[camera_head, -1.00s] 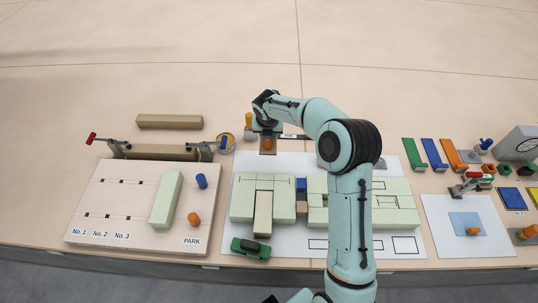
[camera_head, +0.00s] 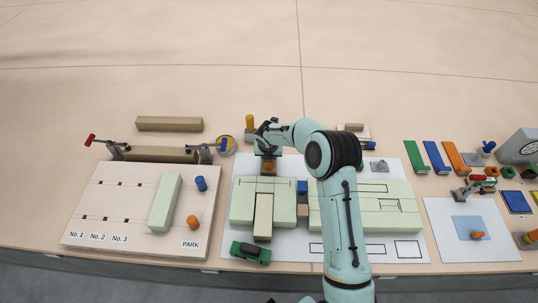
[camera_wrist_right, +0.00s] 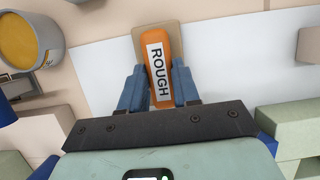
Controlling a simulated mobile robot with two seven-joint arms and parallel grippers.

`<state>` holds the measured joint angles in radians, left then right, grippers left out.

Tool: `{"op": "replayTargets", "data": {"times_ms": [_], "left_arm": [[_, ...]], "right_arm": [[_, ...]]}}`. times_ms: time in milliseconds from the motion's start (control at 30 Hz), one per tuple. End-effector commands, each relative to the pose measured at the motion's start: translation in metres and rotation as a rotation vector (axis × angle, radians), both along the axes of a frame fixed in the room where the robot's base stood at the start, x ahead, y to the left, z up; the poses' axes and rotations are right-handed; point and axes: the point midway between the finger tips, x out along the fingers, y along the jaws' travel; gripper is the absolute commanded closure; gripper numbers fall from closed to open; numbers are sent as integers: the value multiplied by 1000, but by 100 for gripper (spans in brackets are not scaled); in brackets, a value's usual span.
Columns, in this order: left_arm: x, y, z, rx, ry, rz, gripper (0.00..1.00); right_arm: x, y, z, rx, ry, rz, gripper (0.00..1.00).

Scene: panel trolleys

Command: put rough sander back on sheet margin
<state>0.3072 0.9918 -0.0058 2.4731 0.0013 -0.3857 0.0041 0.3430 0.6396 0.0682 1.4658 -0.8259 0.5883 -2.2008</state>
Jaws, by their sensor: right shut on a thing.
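The rough sander (camera_wrist_right: 160,62) has an orange handle with a white "ROUGH" label and a tan base. My right gripper (camera_wrist_right: 158,88) is shut on its handle, with one blue finger on each side. In the head view the sander (camera_head: 268,167) is over the back margin of the white sheet (camera_head: 312,232), just behind the pale green panel blocks (camera_head: 247,201). Whether its base touches the sheet cannot be told. My left gripper is not in view.
A grey piece (camera_head: 379,166) lies on the back margin to the right. The parking board (camera_head: 90,215) is at the left.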

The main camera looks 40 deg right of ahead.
Motion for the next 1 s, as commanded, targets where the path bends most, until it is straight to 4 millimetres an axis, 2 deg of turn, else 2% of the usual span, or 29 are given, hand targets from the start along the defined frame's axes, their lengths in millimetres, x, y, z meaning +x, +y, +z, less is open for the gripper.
{"op": "replayTargets", "data": {"times_ms": [100,133,200,500,633,1000], "left_arm": [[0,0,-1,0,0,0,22],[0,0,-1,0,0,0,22],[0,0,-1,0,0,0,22],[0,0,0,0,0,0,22],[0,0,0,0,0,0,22],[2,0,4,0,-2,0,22]], "right_arm": [[0,0,-2,0,0,0,100],[0,0,-3,1,1,0,66],[0,0,-3,1,1,0,43],[0,0,-2,0,0,0,43],[-1,2,8,0,-1,0,43],[-21,18,80,-1,-3,0,43]]}}
